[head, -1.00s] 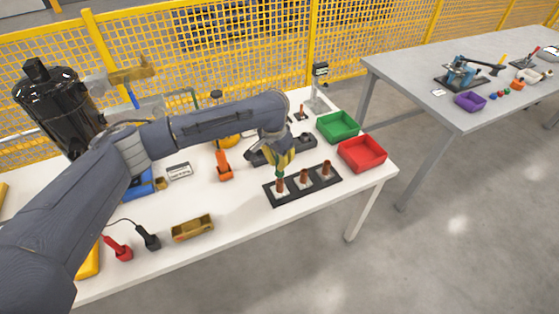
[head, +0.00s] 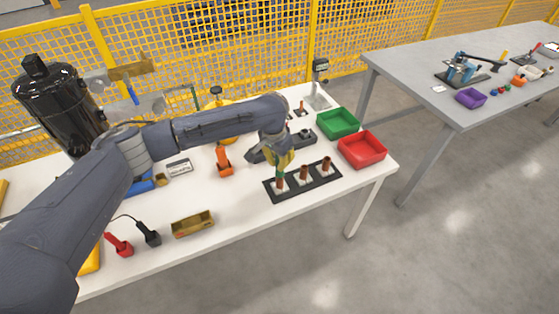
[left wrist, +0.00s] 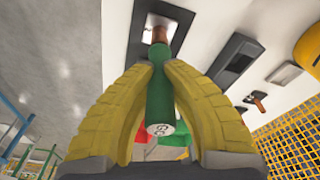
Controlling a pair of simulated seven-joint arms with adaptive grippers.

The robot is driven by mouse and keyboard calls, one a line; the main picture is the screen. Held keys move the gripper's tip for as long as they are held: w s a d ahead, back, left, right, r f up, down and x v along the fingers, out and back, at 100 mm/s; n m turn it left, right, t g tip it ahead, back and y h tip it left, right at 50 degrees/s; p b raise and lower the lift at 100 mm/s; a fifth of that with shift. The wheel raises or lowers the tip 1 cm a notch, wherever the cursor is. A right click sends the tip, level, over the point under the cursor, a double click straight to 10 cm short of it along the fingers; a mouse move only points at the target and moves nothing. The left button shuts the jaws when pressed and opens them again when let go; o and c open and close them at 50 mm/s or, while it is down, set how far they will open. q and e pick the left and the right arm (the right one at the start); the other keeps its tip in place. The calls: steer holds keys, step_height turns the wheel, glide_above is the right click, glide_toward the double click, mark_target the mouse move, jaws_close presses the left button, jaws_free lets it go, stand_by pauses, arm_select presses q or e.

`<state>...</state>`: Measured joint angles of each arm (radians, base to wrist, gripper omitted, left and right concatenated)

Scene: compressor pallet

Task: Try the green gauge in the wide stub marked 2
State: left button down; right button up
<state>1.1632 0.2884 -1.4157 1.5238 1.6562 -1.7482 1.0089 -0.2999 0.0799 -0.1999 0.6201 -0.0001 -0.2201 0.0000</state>
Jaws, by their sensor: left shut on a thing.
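The green gauge (left wrist: 160,90) is a round green pin with a pale, marked end face. My left gripper (head: 280,161) is shut on it; the yellow fingers (left wrist: 158,75) close from both sides in the left wrist view. The gauge points down at the leftmost copper stub (head: 280,185) of the dark stub plate (head: 293,195). Its lower end meets the stub's mouth (left wrist: 160,33); I cannot tell how deep it is. The middle stub (head: 304,172) and right stub (head: 326,163) stand free. The stub numbers are too small to read. My right gripper is out of view.
A red bin (head: 375,159) and green bin (head: 342,132) stand right of the plate. An orange tool (head: 223,163) and an ochre tray (head: 192,228) lie to its left. A black cylinder (head: 60,105) stands at the back left. The white table's front strip is mostly clear.

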arm_select(q)
steer(key=shift+f, duration=0.8)
stand_by(0.9)
steer(key=shift+r, duration=0.1)
steer(key=shift+r, duration=3)
steer(key=shift+r, duration=0.15)
steer(key=shift+r, duration=1.85)
